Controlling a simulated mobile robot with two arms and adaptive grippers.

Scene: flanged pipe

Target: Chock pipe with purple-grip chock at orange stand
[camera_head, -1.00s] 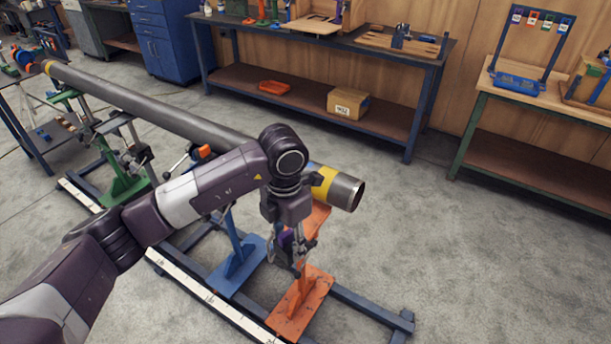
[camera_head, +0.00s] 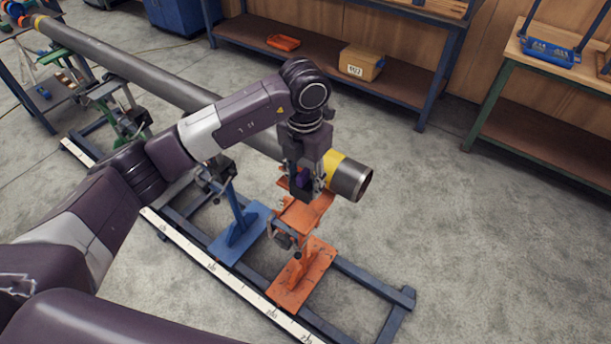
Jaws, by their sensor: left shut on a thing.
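The long grey pipe (camera_head: 165,83) runs from the upper left to its open end (camera_head: 352,180), which has a yellow band (camera_head: 333,170). The orange stand (camera_head: 302,272) is under the pipe near this end, with an orange top plate (camera_head: 306,212). My left gripper (camera_head: 303,190) points down in front of the pipe, just above the orange top plate. It is shut on the purple-grip chock (camera_head: 304,179); only a bit of purple shows, and the gripper hides the rest. I cannot tell if the chock touches the plate or pipe. My right gripper is not in view.
A blue stand (camera_head: 238,237) and a green stand (camera_head: 125,120) are farther left under the pipe. A dark floor frame with a white ruler strip (camera_head: 222,275) lies below. Benches stand at the back, with a cardboard box (camera_head: 362,63). The floor at right is clear.

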